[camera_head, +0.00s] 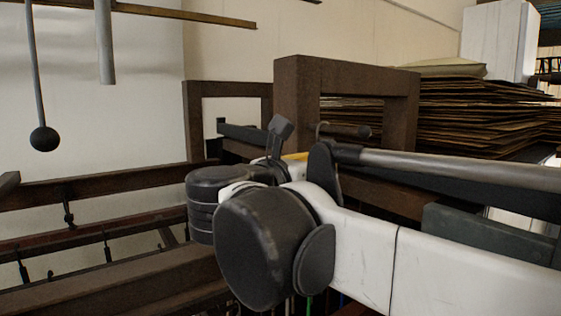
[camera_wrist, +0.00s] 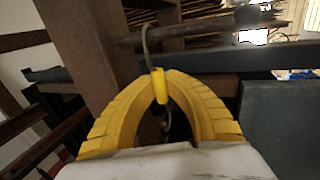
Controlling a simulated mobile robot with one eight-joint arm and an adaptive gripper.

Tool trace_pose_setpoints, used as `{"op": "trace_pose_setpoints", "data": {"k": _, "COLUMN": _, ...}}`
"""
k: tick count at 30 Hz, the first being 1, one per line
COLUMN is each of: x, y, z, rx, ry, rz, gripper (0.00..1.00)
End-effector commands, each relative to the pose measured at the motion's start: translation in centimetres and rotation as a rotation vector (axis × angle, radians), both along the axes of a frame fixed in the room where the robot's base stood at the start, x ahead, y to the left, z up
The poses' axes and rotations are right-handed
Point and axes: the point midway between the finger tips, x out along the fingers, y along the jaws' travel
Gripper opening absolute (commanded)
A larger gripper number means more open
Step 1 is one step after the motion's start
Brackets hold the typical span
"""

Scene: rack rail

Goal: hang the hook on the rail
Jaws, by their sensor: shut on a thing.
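The hook (camera_wrist: 158,86) has a yellow grip section and a thin grey wire that rises and curves at the top. My gripper (camera_wrist: 161,79), with yellow ribbed fingers, is shut on the yellow section. The dark rail (camera_wrist: 205,28) is a rod running sideways at the top of the wrist view. The wire crosses the rail's left end, and I cannot tell whether it rests on it. In the head view the curved hook tip (camera_head: 322,126) shows beside the stubby rail end (camera_head: 350,130). My arm hides most of my gripper there, leaving a sliver of yellow.
Dark wooden frame posts (camera_head: 297,105) stand close around the rail. Stacked brown sheets (camera_head: 480,110) lie behind to the right. A dark green-grey block (camera_wrist: 278,125) is right of my gripper. Dark beams (camera_head: 90,185) run along the left.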

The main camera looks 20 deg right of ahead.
Motion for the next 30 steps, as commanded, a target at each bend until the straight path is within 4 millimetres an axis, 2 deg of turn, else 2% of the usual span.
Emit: {"op": "trace_pose_setpoints", "data": {"k": 30, "x": -0.4, "y": 1.2, "z": 2.7, "rx": 0.000, "ry": 0.000, "rz": 0.001, "gripper": 0.00}}
